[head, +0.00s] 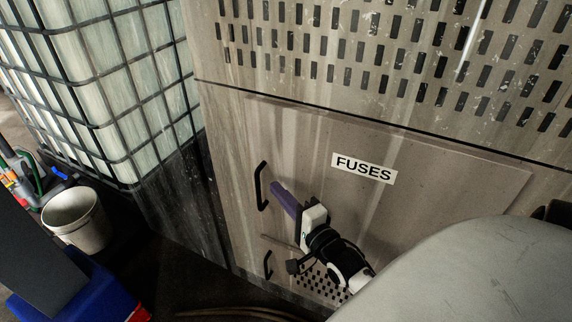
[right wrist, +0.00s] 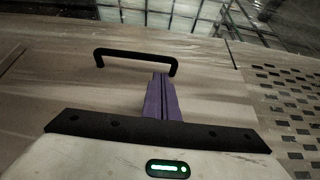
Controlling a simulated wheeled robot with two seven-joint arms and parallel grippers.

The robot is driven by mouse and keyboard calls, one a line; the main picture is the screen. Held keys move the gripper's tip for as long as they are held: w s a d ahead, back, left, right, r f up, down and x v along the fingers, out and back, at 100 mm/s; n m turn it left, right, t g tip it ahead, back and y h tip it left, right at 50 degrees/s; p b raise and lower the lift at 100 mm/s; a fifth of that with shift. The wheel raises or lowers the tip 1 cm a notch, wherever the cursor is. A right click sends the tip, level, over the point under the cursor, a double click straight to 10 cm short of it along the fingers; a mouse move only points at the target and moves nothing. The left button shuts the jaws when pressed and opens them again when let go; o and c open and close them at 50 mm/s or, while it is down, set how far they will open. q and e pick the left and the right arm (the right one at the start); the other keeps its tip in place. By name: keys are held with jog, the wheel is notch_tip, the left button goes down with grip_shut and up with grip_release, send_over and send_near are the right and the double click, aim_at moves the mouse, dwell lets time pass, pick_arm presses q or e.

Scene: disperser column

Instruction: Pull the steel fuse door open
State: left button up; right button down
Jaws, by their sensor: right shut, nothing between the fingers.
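The steel fuse door (head: 420,215) is a grey-brown panel with a white FUSES label (head: 364,169). It looks closed, flush with the cabinet front. Its black bar handle (head: 261,186) stands upright near the left edge; in the right wrist view the handle (right wrist: 135,53) lies across the picture. My right gripper (head: 275,187) has purple fingers, shut and empty, just right of the handle. In the right wrist view the shut fingers (right wrist: 162,77) end close to the bar's right end; I cannot tell if they touch it. My left gripper is not in view.
A second black handle (head: 268,265) sits lower on the cabinet. A slotted panel (head: 400,55) is above the door.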

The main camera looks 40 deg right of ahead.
aim_at(269, 182)
jog(key=w, duration=0.5)
jog(key=shift+d, duration=0.3)
jog(key=shift+s+a, duration=0.1)
